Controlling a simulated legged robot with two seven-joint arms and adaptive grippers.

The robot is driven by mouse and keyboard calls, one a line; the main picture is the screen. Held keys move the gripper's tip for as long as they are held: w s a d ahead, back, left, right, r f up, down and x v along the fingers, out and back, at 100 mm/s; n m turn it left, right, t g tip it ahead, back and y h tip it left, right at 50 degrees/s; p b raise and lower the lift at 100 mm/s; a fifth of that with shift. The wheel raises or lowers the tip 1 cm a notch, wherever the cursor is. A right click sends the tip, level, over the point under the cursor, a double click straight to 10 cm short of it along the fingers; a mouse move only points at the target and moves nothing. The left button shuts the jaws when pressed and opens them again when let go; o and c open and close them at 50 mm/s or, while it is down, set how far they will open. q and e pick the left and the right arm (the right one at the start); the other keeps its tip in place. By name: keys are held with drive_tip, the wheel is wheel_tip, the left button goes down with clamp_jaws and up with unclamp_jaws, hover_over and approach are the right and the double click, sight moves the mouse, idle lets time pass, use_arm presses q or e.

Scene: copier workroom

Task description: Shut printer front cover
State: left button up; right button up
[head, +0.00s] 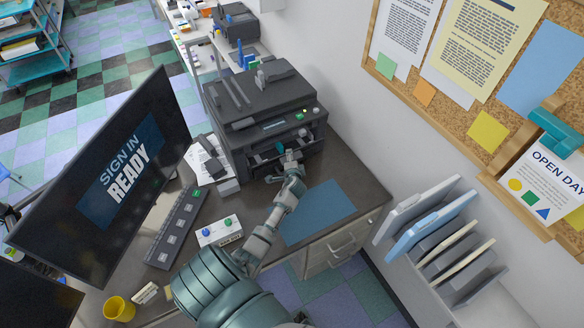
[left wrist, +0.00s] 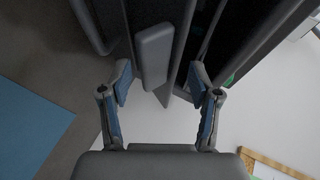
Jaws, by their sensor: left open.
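The dark grey printer (head: 262,108) stands on the desk against the wall. Its front shows a dark opening below the control panel, partly hidden by my arm. My left gripper (head: 290,157) is at this front, small in the head view. In the left wrist view my left gripper (left wrist: 161,84) is open, its blue-padded fingers apart. A light grey bar-like part of the printer front (left wrist: 153,52) reaches in between and beyond the fingertips; I cannot tell if they touch it. The front cover's exact angle is hard to tell. My right gripper is not in view.
A blue mat (head: 318,212) lies on the desk right of my arm. A monitor (head: 110,185), a button strip (head: 175,227), a small white box (head: 219,230) and a yellow cup (head: 119,308) are to the left. A wall rack (head: 440,240) stands at the right.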

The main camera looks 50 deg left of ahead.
use_arm(q)
drive_tip(key=v, duration=0.8)
drive_tip(key=shift+r, duration=0.1)
